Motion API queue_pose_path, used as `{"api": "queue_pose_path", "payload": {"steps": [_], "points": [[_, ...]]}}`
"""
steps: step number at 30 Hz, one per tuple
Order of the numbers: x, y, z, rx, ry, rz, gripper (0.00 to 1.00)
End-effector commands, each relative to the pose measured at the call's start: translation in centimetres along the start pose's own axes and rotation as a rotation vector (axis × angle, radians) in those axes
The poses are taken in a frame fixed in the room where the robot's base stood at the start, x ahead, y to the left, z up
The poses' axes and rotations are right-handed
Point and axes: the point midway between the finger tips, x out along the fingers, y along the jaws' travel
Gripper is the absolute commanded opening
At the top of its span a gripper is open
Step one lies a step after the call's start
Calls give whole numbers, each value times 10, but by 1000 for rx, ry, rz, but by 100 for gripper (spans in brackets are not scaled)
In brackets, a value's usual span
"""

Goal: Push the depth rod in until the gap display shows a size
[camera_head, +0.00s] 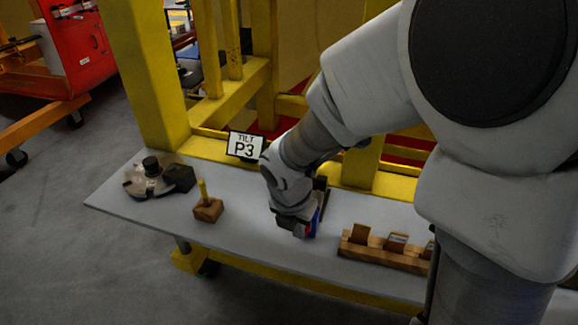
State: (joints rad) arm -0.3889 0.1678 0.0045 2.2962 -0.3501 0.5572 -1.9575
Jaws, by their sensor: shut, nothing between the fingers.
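My gripper (294,226) is low over the middle of the grey table, pointing down, shut with nothing held. Its fingertips are hard to make out. A small blue and red part (315,222) shows right beside it; I cannot tell whether they touch. A dark upright block (321,187) stands just behind, partly covered by my wrist. I cannot make out the depth rod; it may be hidden behind my gripper. The only readout I see is a white sign (245,146) behind the table reading "TILT P3"; no gap size is legible.
The grey table (130,207) holds a wooden block with a yellow peg (208,208), a round metal device with a black knob (148,180) at left, and a wooden rack (385,256) with upright pieces at right. A yellow frame (150,75) rises behind. The front left is clear.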

Motion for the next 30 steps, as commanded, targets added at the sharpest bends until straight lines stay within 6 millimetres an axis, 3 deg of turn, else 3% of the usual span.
{"api": "queue_pose_path", "payload": {"steps": [10,19,30], "points": [[0,0,3,2,1,-1,0],[5,4,27,2,1,-2,0],[6,5,28,2,-1,0,0]]}}
